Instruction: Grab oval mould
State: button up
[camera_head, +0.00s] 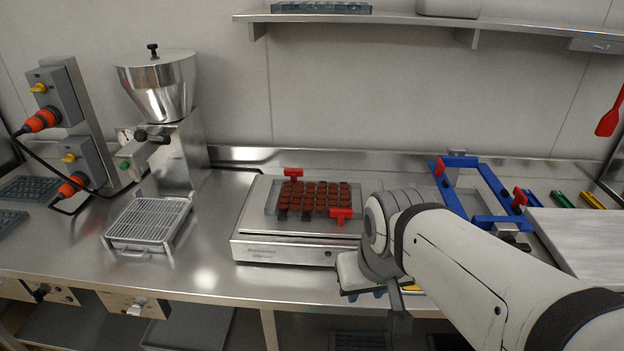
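A grey mould (315,200) with rows of reddish-brown filled cavities lies on top of a low steel machine (290,253), between two red clamps. The cavities are too small to tell if they are oval. Two dark moulds lie at the far left of the counter, one behind (30,188) and one nearer and cut by the picture edge (8,221); their cavity shapes are not clear. My gripper (385,305) is at the counter's front edge, right of and in front of the steel machine. My arm hides part of it, and its finger opening does not show.
A steel hopper machine (158,85) stands at the left behind a wire rack (148,222). A blue frame (455,190) with red clamps lies at the right, beside a pale slab (585,240). A shelf (420,20) runs above. Bare counter (215,225) lies between rack and steel machine.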

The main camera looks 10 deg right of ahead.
aim_at(296, 198)
jog(key=z, duration=2.9)
jog(key=k, duration=1.75)
jog(key=u, duration=2)
jog(key=i, duration=1)
jog(key=u, duration=0.05)
